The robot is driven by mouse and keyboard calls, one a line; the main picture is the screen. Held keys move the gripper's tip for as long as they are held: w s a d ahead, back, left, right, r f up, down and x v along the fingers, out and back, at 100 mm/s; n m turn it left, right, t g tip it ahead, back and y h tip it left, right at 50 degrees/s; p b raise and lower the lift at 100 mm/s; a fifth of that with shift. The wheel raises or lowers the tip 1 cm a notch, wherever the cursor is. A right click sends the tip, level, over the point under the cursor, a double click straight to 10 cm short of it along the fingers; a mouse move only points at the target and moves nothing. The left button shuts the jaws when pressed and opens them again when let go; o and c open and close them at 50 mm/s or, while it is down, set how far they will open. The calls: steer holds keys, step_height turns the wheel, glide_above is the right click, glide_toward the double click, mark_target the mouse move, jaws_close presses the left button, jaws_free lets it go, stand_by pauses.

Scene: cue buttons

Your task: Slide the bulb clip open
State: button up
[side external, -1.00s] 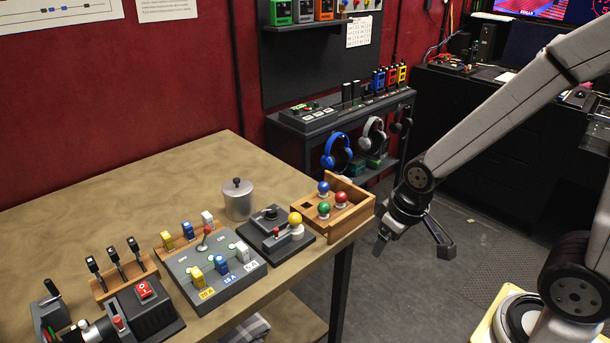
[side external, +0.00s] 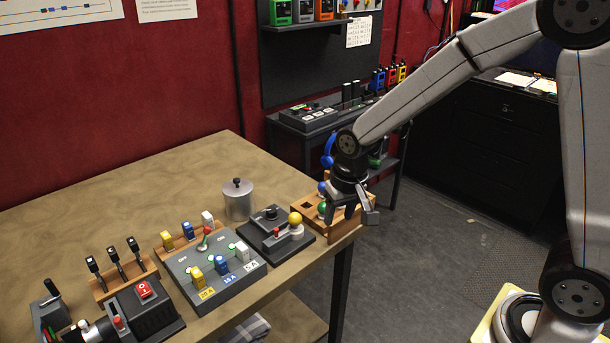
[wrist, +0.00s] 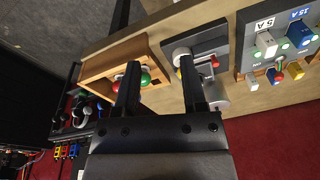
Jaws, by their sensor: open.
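The dark bulb unit (side external: 272,241) sits near the table's front edge, with a yellow bulb (side external: 295,219) in a white socket and a small red knob (side external: 296,230) beside it. In the wrist view the unit (wrist: 208,42) is partly hidden behind one finger; its red knob (wrist: 214,61) shows to the right of that finger. I cannot tell the clip's exact position. My gripper (side external: 350,214) is open and empty, right of the unit and in front of the wooden bulb tray. In the wrist view its fingers (wrist: 160,65) point toward the table.
The wooden tray (side external: 325,233) holds coloured bulbs, partly hidden by my gripper. A grey pot (side external: 238,203) stands behind the unit. A fuse board (side external: 218,284) is to its left, with levers (side external: 116,262) and a red switch box (side external: 148,307) farther left. The back of the table is clear.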

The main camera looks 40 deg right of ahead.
mark_target(276, 229)
steer(key=shift+w+a+f+m+g, duration=0.1)
steer(key=shift+w+a+m+g, duration=0.15)
steer(key=shift+w+a+m, duration=1.35)
steer(key=shift+w+a+f+m+g, duration=0.15)
steer(key=shift+w+a+m+g, duration=0.25)
steer(key=shift+w, duration=2.45)
steer(key=shift+w+a+f+m+g, duration=0.15)
steer(key=shift+w+a+m, duration=0.8)
steer(key=shift+w, duration=1.25)
steer(key=shift+a+f, duration=0.1)
steer(key=shift+a, duration=0.05)
steer(key=shift+f, duration=3.8)
jaws_close()
steer(key=shift+r, duration=0.1)
